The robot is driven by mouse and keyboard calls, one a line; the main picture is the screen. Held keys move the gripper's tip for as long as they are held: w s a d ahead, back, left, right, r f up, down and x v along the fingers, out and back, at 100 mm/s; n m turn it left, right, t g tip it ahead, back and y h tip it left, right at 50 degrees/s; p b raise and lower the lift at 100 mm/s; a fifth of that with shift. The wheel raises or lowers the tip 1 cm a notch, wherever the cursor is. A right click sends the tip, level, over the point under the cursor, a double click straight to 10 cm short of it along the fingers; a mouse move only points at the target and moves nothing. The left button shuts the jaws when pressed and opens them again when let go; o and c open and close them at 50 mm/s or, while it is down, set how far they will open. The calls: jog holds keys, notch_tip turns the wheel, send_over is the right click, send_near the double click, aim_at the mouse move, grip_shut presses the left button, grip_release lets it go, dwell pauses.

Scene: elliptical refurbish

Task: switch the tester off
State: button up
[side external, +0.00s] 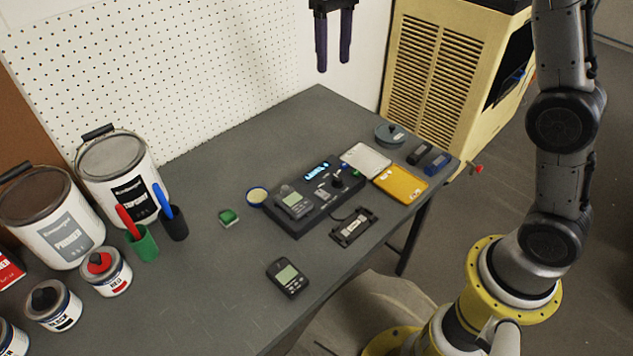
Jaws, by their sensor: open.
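The tester appears to be the low dark box (300,222) in the middle of the grey table. A small display (318,170) on its back part glows blue. A small black knob or lever (338,179) stands up near its right side; its setting is too small to tell. A dark grey handheld device with a grey screen (293,201) rests on the box's left part. My gripper (334,66) is open and empty, high above the table's back edge, in front of the wall and well apart from the box.
A second handheld device (288,277) and a black plate (354,227) lie in front of the box. A yellow case (401,183) and a pale case (366,160) lie to its right. Paint cans (118,175) and cups with brushes (143,243) crowd the left.

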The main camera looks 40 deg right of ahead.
jog(key=w+a+f+g, duration=0.1)
jog(key=w+f, duration=0.3)
jog(key=f, duration=0.3)
jog(key=w+f+g, duration=0.1)
jog(key=w+f, duration=0.3)
jog(key=f, duration=0.2)
jog(key=g, duration=0.2)
send_near(320, 192)
jog(key=x, duration=0.7)
jog(key=shift+f, duration=0.2)
jog(key=shift+w, duration=0.1)
grip_shut()
